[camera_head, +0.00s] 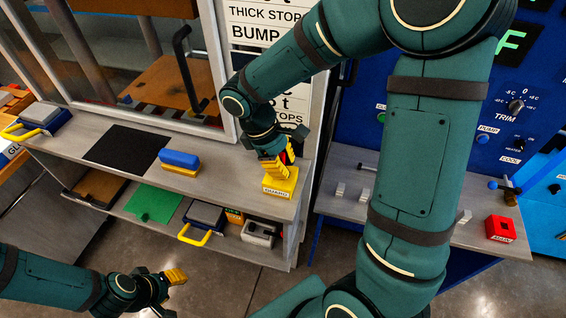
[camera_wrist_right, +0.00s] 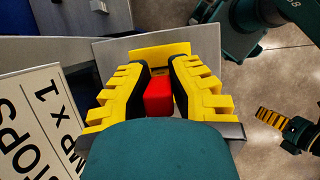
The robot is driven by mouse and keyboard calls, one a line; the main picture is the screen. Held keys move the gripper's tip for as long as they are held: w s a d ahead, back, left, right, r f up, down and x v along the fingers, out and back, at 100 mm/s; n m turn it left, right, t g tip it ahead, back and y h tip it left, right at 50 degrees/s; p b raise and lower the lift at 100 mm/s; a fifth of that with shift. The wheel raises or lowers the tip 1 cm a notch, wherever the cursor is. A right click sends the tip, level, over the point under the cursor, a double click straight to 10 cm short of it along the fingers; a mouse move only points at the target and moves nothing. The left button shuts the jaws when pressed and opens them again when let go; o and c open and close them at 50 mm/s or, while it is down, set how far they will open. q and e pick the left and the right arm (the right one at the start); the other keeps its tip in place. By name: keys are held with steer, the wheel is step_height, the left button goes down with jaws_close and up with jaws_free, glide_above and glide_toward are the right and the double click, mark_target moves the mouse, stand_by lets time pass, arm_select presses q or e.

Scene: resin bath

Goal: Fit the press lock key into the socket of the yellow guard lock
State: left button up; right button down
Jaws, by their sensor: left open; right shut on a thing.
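The yellow guard lock (camera_head: 279,186) stands on the right end of the grey shelf, with a label on its front. My right gripper (camera_head: 280,164) points down just above it. In the right wrist view, my right gripper (camera_wrist_right: 158,88) is shut on the red press lock key (camera_wrist_right: 158,97), and the yellow lock (camera_wrist_right: 150,53) lies right beyond the key. Whether the key's end is inside the socket is hidden. My left gripper (camera_head: 172,290) is open and empty, low over the floor at the left; it also shows in the right wrist view (camera_wrist_right: 280,124).
A blue and yellow brush-like block (camera_head: 179,160) and a black mat (camera_head: 127,146) lie on the shelf left of the lock. A lower shelf holds a green sheet (camera_head: 153,203). A red labelled block (camera_head: 500,229) stands on the right bench.

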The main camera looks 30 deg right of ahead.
steer(key=shift+f+b, duration=0.55)
steer(key=shift+f, duration=0.25)
steer(key=c, duration=1)
jaws_free()
steer(key=v, duration=1.2)
